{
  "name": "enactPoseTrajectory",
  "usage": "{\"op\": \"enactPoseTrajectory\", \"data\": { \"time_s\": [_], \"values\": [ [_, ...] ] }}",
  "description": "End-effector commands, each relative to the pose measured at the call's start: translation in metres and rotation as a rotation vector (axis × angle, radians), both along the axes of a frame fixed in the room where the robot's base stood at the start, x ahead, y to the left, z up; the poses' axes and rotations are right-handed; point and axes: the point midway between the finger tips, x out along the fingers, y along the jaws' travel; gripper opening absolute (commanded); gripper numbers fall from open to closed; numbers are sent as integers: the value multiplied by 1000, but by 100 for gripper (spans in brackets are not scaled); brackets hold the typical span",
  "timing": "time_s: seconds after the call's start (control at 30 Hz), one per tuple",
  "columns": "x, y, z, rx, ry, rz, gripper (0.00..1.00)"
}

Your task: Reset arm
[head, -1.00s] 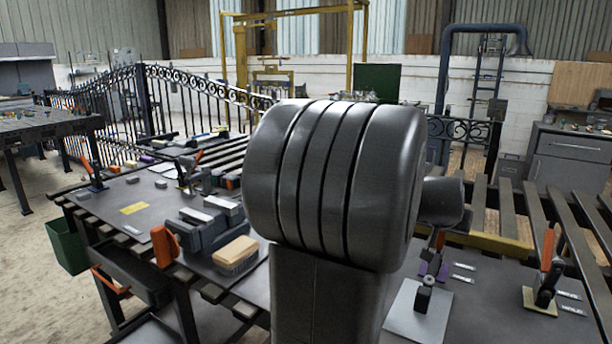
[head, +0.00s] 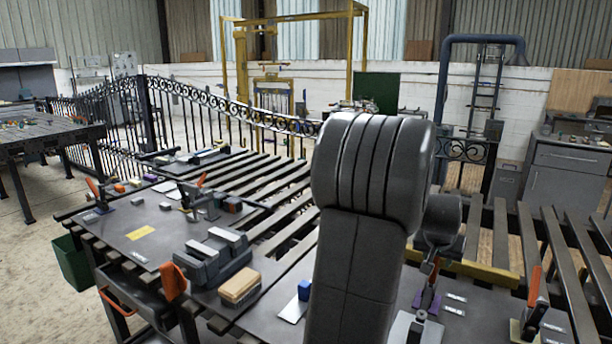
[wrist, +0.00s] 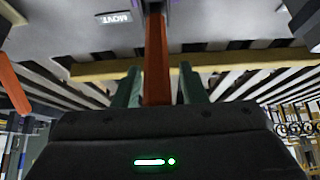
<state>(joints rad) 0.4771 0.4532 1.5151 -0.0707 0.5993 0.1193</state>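My gripper (wrist: 160,88) shows in the wrist view as two green fingers standing apart. An orange clamp handle (wrist: 156,60) shows in the gap between them, with slivers of space on both sides. I cannot tell how deep the handle sits between the fingers. In the head view my raised arm fills the middle right and hides the fingers. Part of an orange-handled toggle clamp (head: 429,270) shows just below my wrist, above a purple base. Another orange-handled clamp (head: 533,300) stands upright at the right.
A slatted bench carries dark plates, a grey vise (head: 218,256), a tan block (head: 240,288) and a blue block (head: 304,290). More clamps stand at the left. A black scroll gate (head: 200,105) stands behind.

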Motion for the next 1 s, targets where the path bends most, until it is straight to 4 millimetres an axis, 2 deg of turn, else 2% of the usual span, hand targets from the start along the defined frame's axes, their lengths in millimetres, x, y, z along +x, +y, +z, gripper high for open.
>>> {"op": "enactPoseTrajectory", "data": {
  "time_s": [0.57,0.8,1.0],
  "values": [
    [13,-8,-1,99,162,0,38],
    [3,-2,23,96,156,0,38],
    [1,-1,28,96,157,0,38]
  ]
}}
